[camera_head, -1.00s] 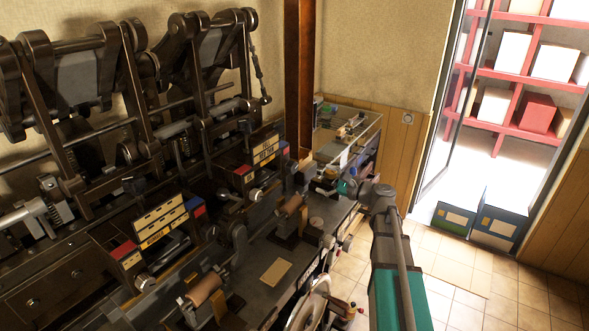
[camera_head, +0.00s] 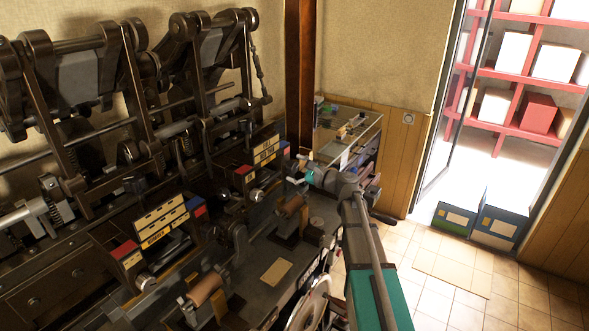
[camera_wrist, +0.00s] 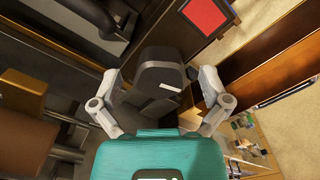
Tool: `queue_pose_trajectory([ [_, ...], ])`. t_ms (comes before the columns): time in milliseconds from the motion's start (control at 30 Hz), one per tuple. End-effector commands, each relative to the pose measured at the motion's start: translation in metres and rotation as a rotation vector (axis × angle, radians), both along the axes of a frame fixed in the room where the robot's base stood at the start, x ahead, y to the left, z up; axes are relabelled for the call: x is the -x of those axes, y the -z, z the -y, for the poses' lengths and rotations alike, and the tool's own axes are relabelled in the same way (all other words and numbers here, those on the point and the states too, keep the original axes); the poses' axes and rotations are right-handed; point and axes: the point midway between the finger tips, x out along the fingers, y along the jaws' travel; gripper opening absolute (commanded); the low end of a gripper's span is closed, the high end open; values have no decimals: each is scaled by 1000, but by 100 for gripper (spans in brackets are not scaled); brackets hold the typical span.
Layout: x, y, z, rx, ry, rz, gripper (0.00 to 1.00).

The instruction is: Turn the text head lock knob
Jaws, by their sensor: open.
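My gripper (camera_head: 298,173) is open beside the right end of the farther text head (camera_head: 265,150), a dark block with yellow label strips and red and blue parts. In the wrist view my gripper (camera_wrist: 160,104) has its two grey fingers spread around a dark rounded knob-like part (camera_wrist: 161,77) with a small white mark. This may be the lock knob; I cannot tell for sure. The part lies between the fingers or just beyond them, and I see no clear contact. A round silver knob (camera_head: 257,195) sits on the front of the farther text head.
A nearer text head (camera_head: 160,222) with its own silver knob (camera_head: 143,283) stands at the left. Brown rollers (camera_head: 291,205) and levers crowd the bench below. A glass display case (camera_head: 352,130) stands behind my gripper.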

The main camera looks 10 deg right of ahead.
Motion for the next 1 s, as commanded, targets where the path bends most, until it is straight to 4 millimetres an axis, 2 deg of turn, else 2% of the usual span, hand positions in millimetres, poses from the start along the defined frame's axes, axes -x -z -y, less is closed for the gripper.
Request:
queue_pose_trajectory([
  [233, 0, 0, 0, 0, 0, 0, 96],
  [267, 0, 0, 0, 0, 0, 0, 93],
  [600, 0, 0, 1, 0, 1, 0, 29],
  [700, 0, 0, 1, 0, 1, 0, 14],
  [1000, 0, 0, 1, 57, 0, 57, 14],
])
